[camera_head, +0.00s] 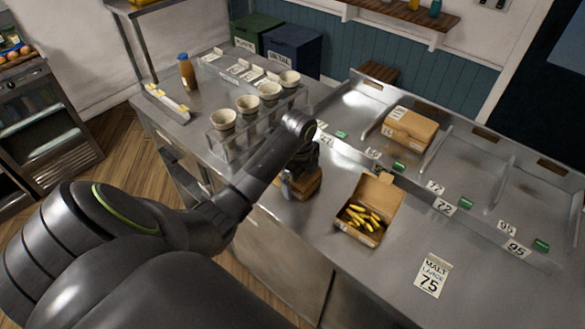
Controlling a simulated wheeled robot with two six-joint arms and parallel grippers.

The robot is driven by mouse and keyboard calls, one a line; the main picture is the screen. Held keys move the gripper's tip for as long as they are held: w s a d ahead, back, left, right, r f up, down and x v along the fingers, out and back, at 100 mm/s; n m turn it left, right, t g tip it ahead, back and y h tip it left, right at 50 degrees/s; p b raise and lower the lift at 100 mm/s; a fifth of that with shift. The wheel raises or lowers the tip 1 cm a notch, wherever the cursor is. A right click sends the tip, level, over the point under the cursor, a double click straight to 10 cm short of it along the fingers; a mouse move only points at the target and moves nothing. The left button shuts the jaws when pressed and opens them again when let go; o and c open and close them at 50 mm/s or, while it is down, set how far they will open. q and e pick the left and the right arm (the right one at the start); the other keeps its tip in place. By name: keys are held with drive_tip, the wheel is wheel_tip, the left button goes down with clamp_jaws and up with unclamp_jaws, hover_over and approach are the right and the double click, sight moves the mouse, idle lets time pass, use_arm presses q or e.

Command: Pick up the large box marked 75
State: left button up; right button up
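My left gripper (301,176) points down at a small brown box (308,188) on the steel counter, and its dark body hides much of that box. I cannot tell whether its fingers are open or shut on it. A closed brown box (412,131) with a white label sits in a compartment of the steel rack; its marking is too small to read. An open brown box (382,191) filled with yellow fries stands on the counter right of my gripper. A white card (433,275) reading "MALT LARGE 75" lies on the counter at lower right. My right gripper is not in view.
The divided rack (480,175) has number tags and green markers along its front edge. A holder with several paper cups (247,105) stands behind my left arm. A sauce bottle (186,72) is farther back. The counter around the card is clear.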

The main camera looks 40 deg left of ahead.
use_arm(q)
drive_tip(key=shift+s+r, duration=0.1)
drive_tip(key=c, duration=1)
drive_tip(key=shift+c, duration=0.2)
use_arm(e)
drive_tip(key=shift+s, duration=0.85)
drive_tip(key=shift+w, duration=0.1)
